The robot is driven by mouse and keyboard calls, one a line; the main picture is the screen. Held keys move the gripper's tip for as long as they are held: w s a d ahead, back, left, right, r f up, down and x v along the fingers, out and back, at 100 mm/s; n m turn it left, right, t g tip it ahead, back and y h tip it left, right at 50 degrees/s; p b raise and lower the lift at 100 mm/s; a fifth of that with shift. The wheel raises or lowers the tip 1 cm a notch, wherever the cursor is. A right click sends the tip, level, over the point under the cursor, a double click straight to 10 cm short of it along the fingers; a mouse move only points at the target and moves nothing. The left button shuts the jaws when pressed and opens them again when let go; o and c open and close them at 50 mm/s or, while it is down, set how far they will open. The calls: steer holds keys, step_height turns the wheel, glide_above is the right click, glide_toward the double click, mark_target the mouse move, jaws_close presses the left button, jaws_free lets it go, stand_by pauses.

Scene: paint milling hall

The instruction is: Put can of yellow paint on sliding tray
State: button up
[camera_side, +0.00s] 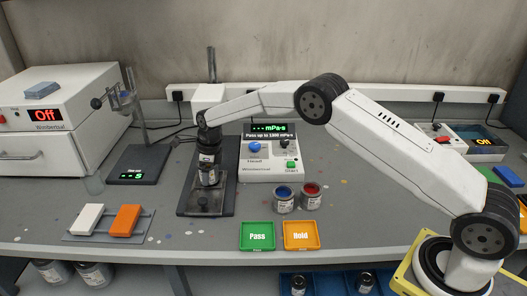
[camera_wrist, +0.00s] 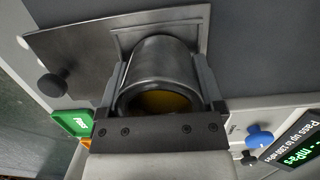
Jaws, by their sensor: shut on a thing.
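The can of yellow paint (camera_side: 208,174) is upright at the viscometer stand, just below my gripper (camera_side: 208,160). In the wrist view the open metal can (camera_wrist: 163,55) sits between the two fingers of my gripper (camera_wrist: 160,78), with yellow paint (camera_wrist: 162,103) inside. The gripper is shut on the can's sides. The sliding tray (camera_side: 203,201) is the dark plate with a knob at the front of the stand. The tray (camera_wrist: 75,48) and its square raised frame lie under and behind the can in the wrist view. I cannot tell whether the can touches the tray.
The stand's post (camera_side: 211,65) rises behind my gripper. The viscometer's control box (camera_side: 268,168) is to the right. Blue (camera_side: 284,198) and red (camera_side: 311,196) paint cans stand right of the tray. Green Pass (camera_side: 257,236) and orange Hold (camera_side: 300,235) plates lie in front.

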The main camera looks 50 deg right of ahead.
steer(key=shift+s+f, duration=0.1)
steer(key=shift+f, duration=0.75)
steer(key=shift+s+a, duration=0.1)
steer(key=o, duration=1.1)
steer(key=shift+r, duration=0.1)
steer(key=shift+s+d+r, duration=0.1)
steer(key=shift+d+r, duration=0.1)
steer(key=shift+r, duration=1.3)
steer(key=shift+s+d+r, duration=0.1)
steer(key=shift+d+r, duration=0.1)
steer(key=shift+r, duration=1.3)
steer(key=shift+d+r, duration=0.2)
steer(key=shift+r, duration=1.3)
